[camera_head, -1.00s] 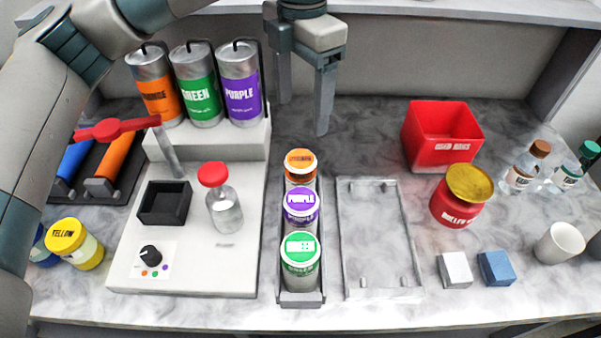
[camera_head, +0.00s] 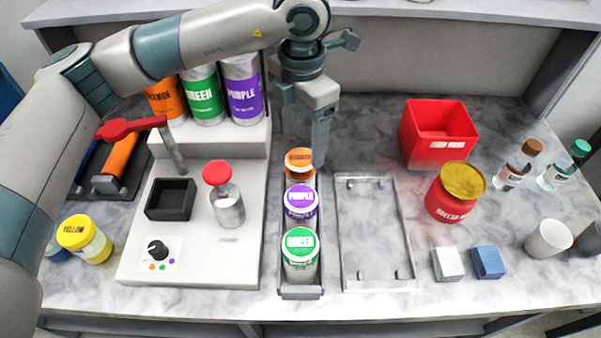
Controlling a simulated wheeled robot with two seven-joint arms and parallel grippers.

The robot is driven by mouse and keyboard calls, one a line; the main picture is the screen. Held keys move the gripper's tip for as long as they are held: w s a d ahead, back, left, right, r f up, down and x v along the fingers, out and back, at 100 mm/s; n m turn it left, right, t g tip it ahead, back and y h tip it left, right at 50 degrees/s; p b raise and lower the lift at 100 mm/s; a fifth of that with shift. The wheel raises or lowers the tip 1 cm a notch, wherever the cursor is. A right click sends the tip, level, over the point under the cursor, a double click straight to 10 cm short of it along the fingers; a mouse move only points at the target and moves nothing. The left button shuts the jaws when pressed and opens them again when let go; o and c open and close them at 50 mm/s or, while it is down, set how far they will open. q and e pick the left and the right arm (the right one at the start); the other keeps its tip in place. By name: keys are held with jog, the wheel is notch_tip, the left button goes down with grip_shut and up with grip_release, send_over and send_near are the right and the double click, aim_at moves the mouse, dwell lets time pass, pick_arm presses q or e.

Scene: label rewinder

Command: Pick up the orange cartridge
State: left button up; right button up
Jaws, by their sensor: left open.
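The orange cartridge (camera_head: 299,166), a small jar with an orange lid, stands upright at the far end of a narrow grey rack (camera_head: 301,292). A purple-lidded jar (camera_head: 301,202) and a green-lidded jar (camera_head: 300,254) stand in front of it in the same rack. My left gripper (camera_head: 300,148) is open and empty, pointing down at the orange cartridge. One finger is to the left behind it, the other beside its right side. I cannot tell whether either finger touches it. My right gripper is out of view.
A white machine (camera_head: 246,262) with a red-capped bottle (camera_head: 226,200) and a red lever (camera_head: 130,128) stands left of the rack. An empty metal frame (camera_head: 414,250) lies to the right. A red bin (camera_head: 432,145) and red jar (camera_head: 453,195) stand further right.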

aim_at(301, 156)
pick_arm(q)
notch_tip(301, 156, down, 4)
jog(key=shift+f+p, duration=0.1)
jog(key=shift+p, duration=0.6)
jog(key=shift+f, duration=0.15)
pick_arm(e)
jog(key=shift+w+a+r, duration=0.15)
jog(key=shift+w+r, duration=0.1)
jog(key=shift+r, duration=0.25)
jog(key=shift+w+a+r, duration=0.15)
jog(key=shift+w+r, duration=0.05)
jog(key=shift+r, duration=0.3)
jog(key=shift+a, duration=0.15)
pick_arm(q)
notch_tip(301, 156, down, 2)
jog(key=shift+s+f+p, duration=0.1)
jog(key=shift+s+p, duration=0.05)
jog(key=shift+p, duration=1.1)
notch_tip(301, 156, down, 2)
jog(key=shift+p, duration=0.5)
jog(key=shift+f, duration=0.5)
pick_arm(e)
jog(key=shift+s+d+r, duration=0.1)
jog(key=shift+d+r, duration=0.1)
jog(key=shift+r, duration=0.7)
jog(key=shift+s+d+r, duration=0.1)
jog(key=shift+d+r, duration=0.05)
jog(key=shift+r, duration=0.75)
